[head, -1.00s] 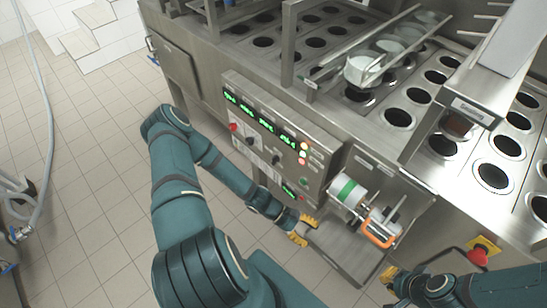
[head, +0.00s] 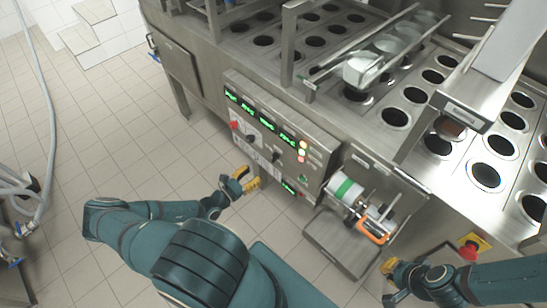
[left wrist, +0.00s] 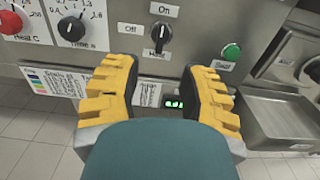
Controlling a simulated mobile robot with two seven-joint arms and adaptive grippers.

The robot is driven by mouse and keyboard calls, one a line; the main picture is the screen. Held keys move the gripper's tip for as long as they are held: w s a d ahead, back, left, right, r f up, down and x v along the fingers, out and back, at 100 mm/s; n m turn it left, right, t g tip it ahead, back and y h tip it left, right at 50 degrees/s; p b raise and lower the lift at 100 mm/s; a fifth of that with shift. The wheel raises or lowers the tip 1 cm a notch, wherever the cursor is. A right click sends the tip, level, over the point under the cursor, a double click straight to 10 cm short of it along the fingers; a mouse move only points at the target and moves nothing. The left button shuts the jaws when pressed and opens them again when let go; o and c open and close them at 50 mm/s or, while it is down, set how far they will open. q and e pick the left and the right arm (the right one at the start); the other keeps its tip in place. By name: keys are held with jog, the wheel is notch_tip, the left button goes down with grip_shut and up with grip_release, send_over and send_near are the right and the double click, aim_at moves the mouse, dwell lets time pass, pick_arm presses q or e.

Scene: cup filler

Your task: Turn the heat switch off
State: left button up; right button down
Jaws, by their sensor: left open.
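The heat switch (left wrist: 158,36) is a black knob on the steel panel. In the left wrist view its handle stands upright, towards the "On" label above it; an "Off" label is to its left and a "Heat" label below. In the head view the heat switch (head: 276,157) is at the panel's lower middle. My left gripper (head: 246,180) is open and empty, below and in front of the panel. In the left wrist view the fingers of my left gripper (left wrist: 160,72) are wide apart, below the switch and clear of it. My right gripper (head: 391,280) is at the lower right, its jaws unclear.
A red knob (left wrist: 11,22) and a black timer knob (left wrist: 76,30) are left of the switch; a green button (left wrist: 231,52) is to its right. A steel tray (head: 345,240) juts out right of the panel. A red emergency knob (head: 467,250) is near my right gripper.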

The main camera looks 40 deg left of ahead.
aim_at(272, 159)
pick_arm(q)
jog(key=w, duration=0.7)
jog(key=w+d+b, duration=0.1)
jog(key=w, duration=0.3)
jog(key=shift+w, duration=0.15)
grip_shut()
